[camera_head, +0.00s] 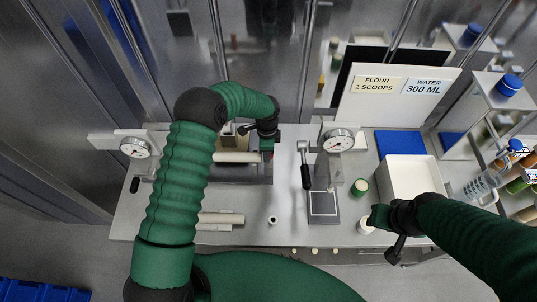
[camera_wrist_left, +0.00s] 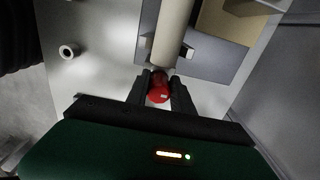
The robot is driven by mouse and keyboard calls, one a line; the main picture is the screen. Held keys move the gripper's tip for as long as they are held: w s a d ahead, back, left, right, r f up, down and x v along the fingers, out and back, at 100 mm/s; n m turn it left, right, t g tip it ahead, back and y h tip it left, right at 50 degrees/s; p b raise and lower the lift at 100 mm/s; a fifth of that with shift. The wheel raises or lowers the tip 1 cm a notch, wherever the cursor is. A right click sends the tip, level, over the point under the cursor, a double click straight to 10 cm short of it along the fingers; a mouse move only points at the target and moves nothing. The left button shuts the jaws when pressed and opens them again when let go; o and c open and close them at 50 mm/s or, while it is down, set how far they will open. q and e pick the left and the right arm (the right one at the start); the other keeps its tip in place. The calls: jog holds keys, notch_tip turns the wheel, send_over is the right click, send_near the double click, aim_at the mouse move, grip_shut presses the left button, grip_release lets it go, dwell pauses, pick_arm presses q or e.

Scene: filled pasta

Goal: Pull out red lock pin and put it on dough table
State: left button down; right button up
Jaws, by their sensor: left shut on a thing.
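The red lock pin (camera_wrist_left: 158,92) shows in the left wrist view at the end of a pale roller (camera_wrist_left: 172,35). My left gripper (camera_wrist_left: 158,98) is shut on the pin, with one dark finger on each side. The pin lies in line with the roller's end; I cannot tell whether it is still seated. In the head view my left gripper (camera_head: 268,148) is at the right end of the roller, and the pin is mostly hidden. The pale table (camera_head: 262,204) extends below it. My right gripper (camera_head: 377,217) is beside a small white cup (camera_head: 366,226); its jaws are unclear.
A second roller (camera_head: 221,218) lies at the table's front left. A small white ring (camera_head: 272,220) stands on the table. A white bin (camera_head: 410,178) is further right.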

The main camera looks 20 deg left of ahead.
pick_arm(q)
jog(key=shift+w+r, duration=0.1)
jog(key=shift+r, duration=0.1)
jog(key=shift+r, duration=0.25)
jog(key=shift+r+p, duration=0.25)
jog(key=shift+p, duration=0.1)
dwell(0.4)
jog(key=shift+r+p, duration=1.8)
jog(key=shift+r, duration=0.9)
jog(key=shift+d, duration=0.1)
